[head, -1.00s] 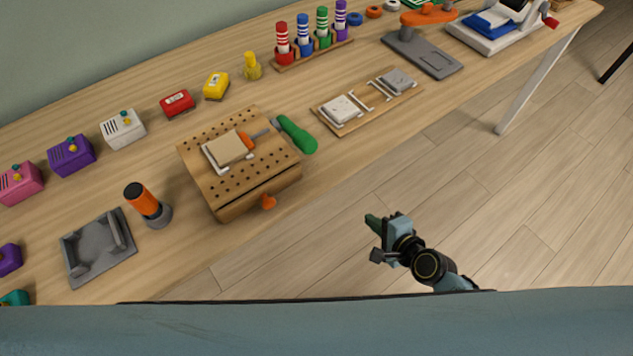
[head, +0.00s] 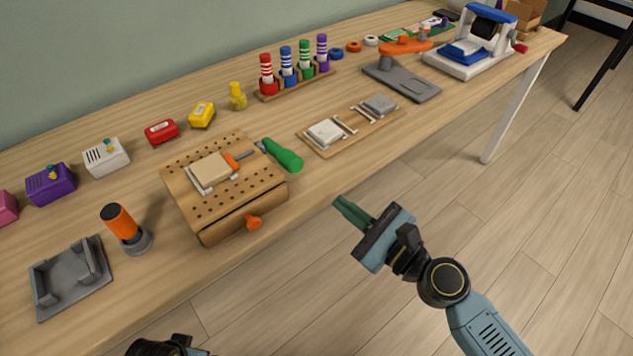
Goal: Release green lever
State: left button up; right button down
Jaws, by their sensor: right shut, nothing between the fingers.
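The green lever (head: 283,155) sticks out from the upper right side of a perforated wooden block (head: 210,218). Its thin metal rod runs back toward an orange part (head: 232,161) beside a tan square piece (head: 212,170) on top of the block. My right gripper (head: 350,212) is shut and empty, in front of the table edge, to the lower right of the lever and apart from it. A dark part of my left arm shows at the bottom edge; its fingers are out of view.
An orange knob (head: 254,222) juts from the block's front. A wooden board with two pale pads (head: 325,133) lies right of the lever. Open floor lies right of the table.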

aim_at(309, 189)
jog(key=p+x, duration=0.1)
jog(key=x, duration=0.8)
jog(key=shift+w+a, duration=0.3)
jog(key=shift+w, duration=0.05)
pick_arm(q)
jog(key=shift+s+a+f, duration=0.25)
jog(key=shift+a+f, duration=0.15)
jog(key=shift+f, duration=0.2)
jog(key=shift+s+a+f, duration=0.2)
jog(key=shift+a+f, duration=0.15)
jog(key=shift+f, duration=0.2)
jog(key=shift+r, duration=0.15)
pick_arm(e)
jog(key=shift+r, duration=0.1)
